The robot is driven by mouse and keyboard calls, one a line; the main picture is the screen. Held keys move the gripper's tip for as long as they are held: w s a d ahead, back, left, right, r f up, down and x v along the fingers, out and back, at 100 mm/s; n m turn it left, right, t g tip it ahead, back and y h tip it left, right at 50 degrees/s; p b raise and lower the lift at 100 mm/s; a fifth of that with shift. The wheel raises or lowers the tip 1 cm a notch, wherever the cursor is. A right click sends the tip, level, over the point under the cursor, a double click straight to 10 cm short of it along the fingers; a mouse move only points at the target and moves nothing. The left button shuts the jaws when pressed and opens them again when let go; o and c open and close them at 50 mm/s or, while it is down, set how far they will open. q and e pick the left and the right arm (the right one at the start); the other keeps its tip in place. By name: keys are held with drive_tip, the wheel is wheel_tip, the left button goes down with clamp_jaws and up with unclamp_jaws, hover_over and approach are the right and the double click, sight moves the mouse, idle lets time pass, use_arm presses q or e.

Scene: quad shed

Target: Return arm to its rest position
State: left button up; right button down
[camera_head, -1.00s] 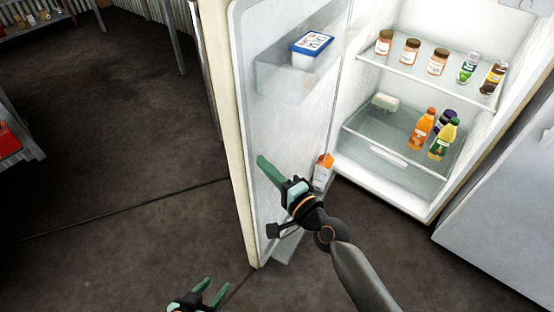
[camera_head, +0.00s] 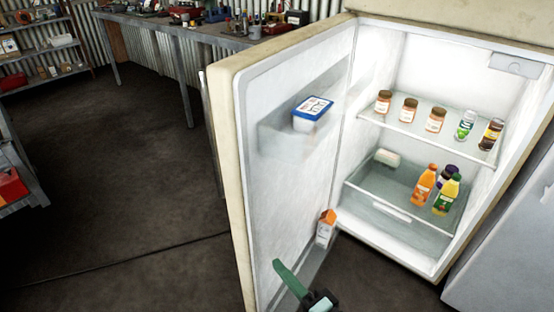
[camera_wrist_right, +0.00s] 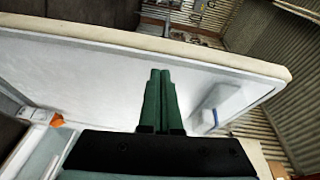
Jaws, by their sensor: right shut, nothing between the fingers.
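My right gripper (camera_head: 292,280) shows at the bottom of the head view, in front of the lower part of the open fridge door (camera_head: 285,195). Only its green fingers and a bit of its dark body show there. In the right wrist view the two green fingers (camera_wrist_right: 160,100) lie side by side, shut and empty, with the door's inner side (camera_wrist_right: 100,75) beyond them. My left gripper is not in the head view.
The open fridge holds jars on a shelf (camera_head: 405,130) and bottles in a lower drawer (camera_head: 375,203). A blue-lidded tub (camera_head: 312,115) and an orange-capped carton (camera_head: 325,228) stand in the door. A cluttered workbench (camera_head: 170,25) is behind. Floor (camera_head: 130,180) at left is clear.

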drive_tip(key=s+d+f+n+g+h, duration=0.3)
drive_tip(key=s+d+f+n+h, duration=0.1)
drive_tip(key=s+d+f+n, duration=0.3)
drive_tip(key=s+d+f+n+g+h, duration=0.3)
drive_tip(key=s+d+f+n, duration=0.25)
drive_tip(key=f, duration=0.35)
use_arm(q)
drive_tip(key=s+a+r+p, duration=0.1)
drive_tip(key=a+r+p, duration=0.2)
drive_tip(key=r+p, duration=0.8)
drive_tip(key=p, duration=0.4)
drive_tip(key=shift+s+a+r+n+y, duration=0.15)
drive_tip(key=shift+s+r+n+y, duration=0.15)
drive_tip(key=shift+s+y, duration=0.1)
use_arm(e)
drive_tip(key=d+r+t+h, duration=0.1)
drive_tip(key=d+r, duration=0.2)
drive_tip(key=r, duration=0.8)
drive_tip(key=shift+r+m, duration=0.3)
drive_tip(key=shift+m, duration=0.05)
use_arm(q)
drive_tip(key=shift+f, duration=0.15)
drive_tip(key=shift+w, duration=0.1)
use_arm(e)
drive_tip(key=shift+a, duration=0.1)
